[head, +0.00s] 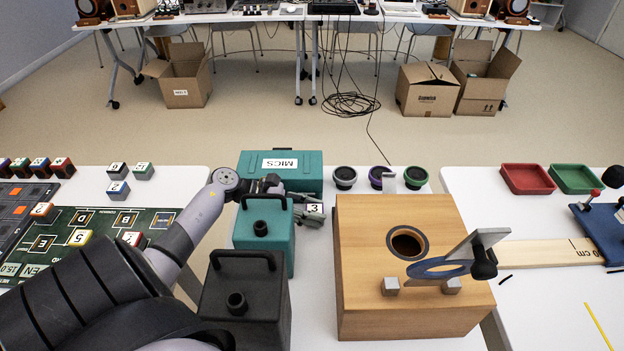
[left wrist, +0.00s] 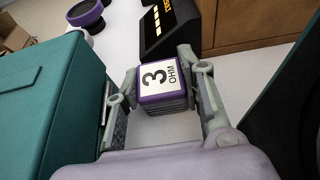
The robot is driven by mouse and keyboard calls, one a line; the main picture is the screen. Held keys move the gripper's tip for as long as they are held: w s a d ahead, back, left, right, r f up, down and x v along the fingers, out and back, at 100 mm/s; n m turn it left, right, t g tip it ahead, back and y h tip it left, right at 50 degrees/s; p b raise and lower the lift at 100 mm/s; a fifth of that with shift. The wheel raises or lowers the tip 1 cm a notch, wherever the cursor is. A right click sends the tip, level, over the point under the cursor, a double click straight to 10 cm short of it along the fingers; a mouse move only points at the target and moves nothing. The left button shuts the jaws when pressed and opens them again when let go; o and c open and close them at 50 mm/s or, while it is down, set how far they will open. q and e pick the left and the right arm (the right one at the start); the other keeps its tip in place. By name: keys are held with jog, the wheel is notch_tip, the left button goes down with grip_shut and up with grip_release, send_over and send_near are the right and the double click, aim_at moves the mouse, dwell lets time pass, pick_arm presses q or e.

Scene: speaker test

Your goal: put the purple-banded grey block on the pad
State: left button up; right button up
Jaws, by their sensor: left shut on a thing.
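The purple-banded grey block (left wrist: 163,88) has a white top face marked "3 OHM". In the left wrist view it sits between the two fingers of my left gripper (left wrist: 163,92), which is shut on it. I cannot tell the block's height above the white table. I cannot make out the pad for certain in either view. My right gripper is not in view.
Teal cases (head: 265,228) and a dark case (head: 240,300) stand left of the wooden speaker box (head: 365,290). A black device with a lit yellow display (left wrist: 172,30) is just beyond the block. A green lettered board (head: 70,240) lies left; red and green trays (head: 527,180) right.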

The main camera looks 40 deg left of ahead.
pick_arm(q)
jog(key=shift+f+b, duration=0.2)
jog(key=shift+b, duration=0.1)
jog(key=o, duration=0.9)
jog(key=shift+r, duration=0.1)
